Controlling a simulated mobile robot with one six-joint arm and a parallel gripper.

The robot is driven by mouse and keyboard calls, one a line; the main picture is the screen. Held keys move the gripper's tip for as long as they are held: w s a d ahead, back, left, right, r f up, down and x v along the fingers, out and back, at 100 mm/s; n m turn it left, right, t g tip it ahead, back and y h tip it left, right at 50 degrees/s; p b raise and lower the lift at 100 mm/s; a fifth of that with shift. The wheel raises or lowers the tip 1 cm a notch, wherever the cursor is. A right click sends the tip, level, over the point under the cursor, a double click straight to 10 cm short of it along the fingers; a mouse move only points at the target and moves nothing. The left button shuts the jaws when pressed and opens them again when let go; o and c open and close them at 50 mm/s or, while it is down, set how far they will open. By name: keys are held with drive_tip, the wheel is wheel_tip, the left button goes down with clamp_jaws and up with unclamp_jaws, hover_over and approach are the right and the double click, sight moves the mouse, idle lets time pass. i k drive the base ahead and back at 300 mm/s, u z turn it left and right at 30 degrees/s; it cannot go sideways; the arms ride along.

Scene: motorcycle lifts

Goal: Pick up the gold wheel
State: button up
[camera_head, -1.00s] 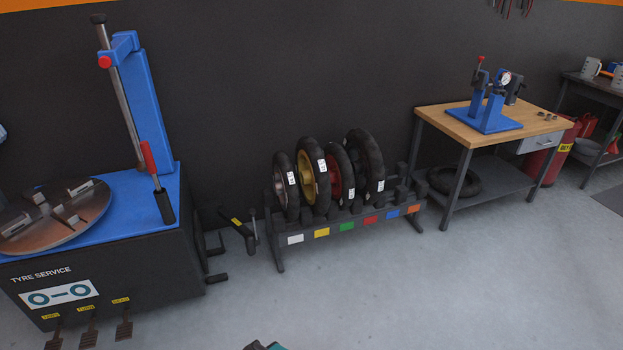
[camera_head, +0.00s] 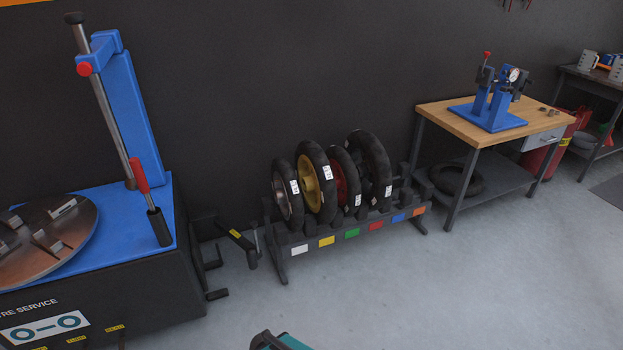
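The gold wheel (camera_head: 310,184) stands upright in a low dark wheel rack (camera_head: 340,238) against the wall, with a black tyre around its gold rim and a white tag on its right side. It is second from the left, between a silver-rimmed wheel (camera_head: 281,199) and a red-rimmed wheel (camera_head: 342,182). The silver wheel covers part of its left side. A dark and teal piece, which seems part of my arm, shows at the bottom edge. My gripper's fingers do not show.
A wheel with a dark rim (camera_head: 372,170) stands at the right of the row. A blue tyre machine (camera_head: 125,215) fills the left, with a dark arm (camera_head: 238,238) beside the rack. A workbench (camera_head: 470,118) stands right. The floor (camera_head: 400,290) in front is clear.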

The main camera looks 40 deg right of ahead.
sight(318, 189)
drive_tip(key=z, duration=0.1)
drive_tip(key=i, duration=1.2)
drive_tip(key=u, duration=0.25)
